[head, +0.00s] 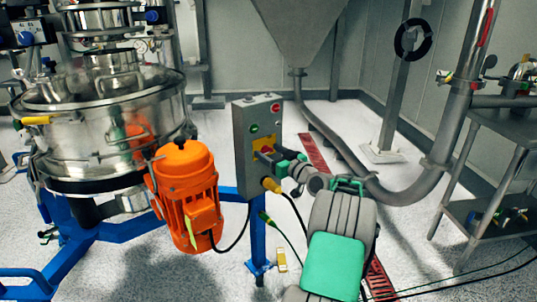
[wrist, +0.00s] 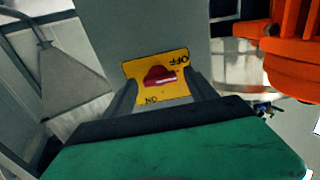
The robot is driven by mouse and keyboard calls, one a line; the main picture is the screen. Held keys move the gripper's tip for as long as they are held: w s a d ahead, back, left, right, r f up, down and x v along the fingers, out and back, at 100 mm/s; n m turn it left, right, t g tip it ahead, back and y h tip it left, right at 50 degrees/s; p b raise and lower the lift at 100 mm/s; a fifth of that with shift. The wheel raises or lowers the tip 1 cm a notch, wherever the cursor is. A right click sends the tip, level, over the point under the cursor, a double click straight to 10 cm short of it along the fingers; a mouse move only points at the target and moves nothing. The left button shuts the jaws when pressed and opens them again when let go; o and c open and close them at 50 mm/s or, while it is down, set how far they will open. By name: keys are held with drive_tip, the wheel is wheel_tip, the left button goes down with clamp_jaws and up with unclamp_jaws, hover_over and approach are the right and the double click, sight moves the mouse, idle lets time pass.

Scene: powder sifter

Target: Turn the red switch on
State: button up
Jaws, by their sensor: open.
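The red switch (wrist: 159,75) is a small knob on a yellow plate (wrist: 176,60) in the wrist view. OFF is printed at the plate's upper right and ON at its lower left, both upside down. The knob lies roughly level across the plate; which mark it is set to I cannot tell. My gripper (wrist: 161,82) is open, with one dark finger on each side of the switch; contact is not clear. In the head view, my gripper (head: 271,151) is at the front of the grey control box (head: 243,136) and mostly hides the switch.
A blue post (head: 257,235) carries the box. A grey pipe (head: 415,190) curves at the right.

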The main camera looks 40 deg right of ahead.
drive_tip(key=c, duration=1.4)
drive_tip(key=shift+a, duration=0.1)
